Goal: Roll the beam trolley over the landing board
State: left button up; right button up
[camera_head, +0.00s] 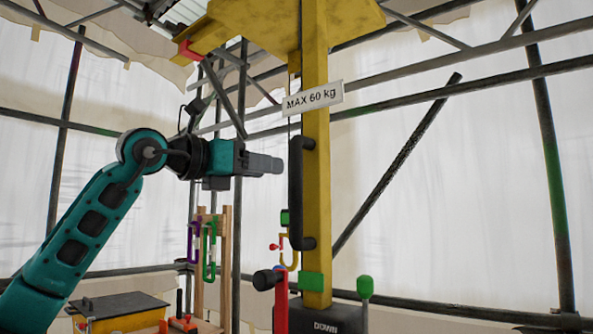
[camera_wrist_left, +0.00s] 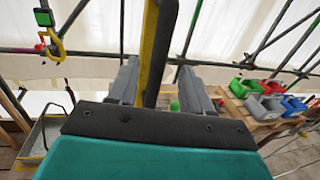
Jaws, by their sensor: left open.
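A yellow post (camera_head: 316,160) hangs from a yellow beam (camera_head: 225,25) and bears a "MAX 60 kg" plate (camera_head: 312,97). A black upright handle (camera_head: 296,195) is fixed on the post's left side. I cannot tell which part is the trolley itself, and I cannot make out a landing board. My left gripper (camera_head: 268,163) is just left of the handle's upper part, pointing at it. In the left wrist view, the open fingers (camera_wrist_left: 160,88) stand on either side of the dark handle (camera_wrist_left: 158,45) as pictured; contact cannot be told. My right gripper is out of view.
A dark box marked DOWN (camera_head: 325,318) with a green-topped lever (camera_head: 365,290) is at the bottom. A wooden rack (camera_head: 225,260) holds purple and green carabiners. Coloured bins (camera_wrist_left: 265,100) stand at right in the wrist view. Scaffold tubes surround.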

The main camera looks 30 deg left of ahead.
aim_at(295, 172)
pick_arm(q)
jog(key=p+x, duration=0.1)
jog(key=x, duration=0.7)
jog(key=shift+w+d, duration=0.1)
jog(key=shift+w, duration=0.1)
grip_shut()
